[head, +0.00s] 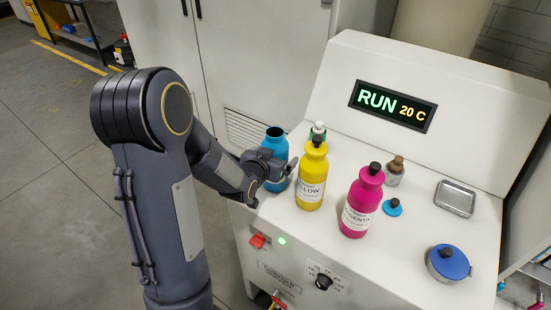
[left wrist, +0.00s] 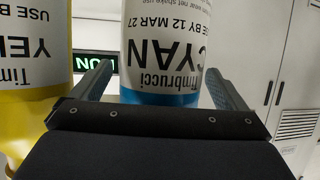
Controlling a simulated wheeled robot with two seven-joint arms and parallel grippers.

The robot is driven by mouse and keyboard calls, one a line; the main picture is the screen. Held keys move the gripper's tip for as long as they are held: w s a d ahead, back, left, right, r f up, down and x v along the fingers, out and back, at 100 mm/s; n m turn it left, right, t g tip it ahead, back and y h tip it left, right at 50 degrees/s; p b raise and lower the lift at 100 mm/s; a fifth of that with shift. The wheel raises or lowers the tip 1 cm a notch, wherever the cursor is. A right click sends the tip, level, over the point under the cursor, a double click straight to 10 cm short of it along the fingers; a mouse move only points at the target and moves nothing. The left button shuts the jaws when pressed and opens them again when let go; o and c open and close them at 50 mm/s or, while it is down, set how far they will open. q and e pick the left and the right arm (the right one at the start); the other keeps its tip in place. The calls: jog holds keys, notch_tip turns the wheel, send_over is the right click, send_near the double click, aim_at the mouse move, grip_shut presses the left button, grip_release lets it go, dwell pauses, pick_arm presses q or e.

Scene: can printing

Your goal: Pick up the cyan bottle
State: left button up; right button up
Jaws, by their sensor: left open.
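The cyan bottle (head: 274,148) stands upright and uncapped at the left edge of the machine top. My left gripper (head: 272,178) is at it, with fingers open. In the left wrist view the cyan bottle (left wrist: 160,60), with its white label upside down, lies between the two fingers of the left gripper (left wrist: 160,85). Gaps show on both sides, so the fingers do not appear closed on it. The bottle's lower part is partly hidden by the gripper in the head view. My right gripper is not in view.
A yellow bottle (head: 312,178) stands close to the right of the cyan one. A magenta bottle (head: 361,205), a blue cap (head: 393,208), a metal tray (head: 455,198) and a blue-lidded tin (head: 448,263) are further right. A display panel (head: 393,105) rises behind.

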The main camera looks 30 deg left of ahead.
pick_arm(q)
jog(key=shift+w+f, duration=0.15)
jog(key=shift+w, duration=0.1)
jog(key=c, duration=1.7)
jog(key=shift+w+r, duration=0.1)
jog(key=shift+r, duration=0.1)
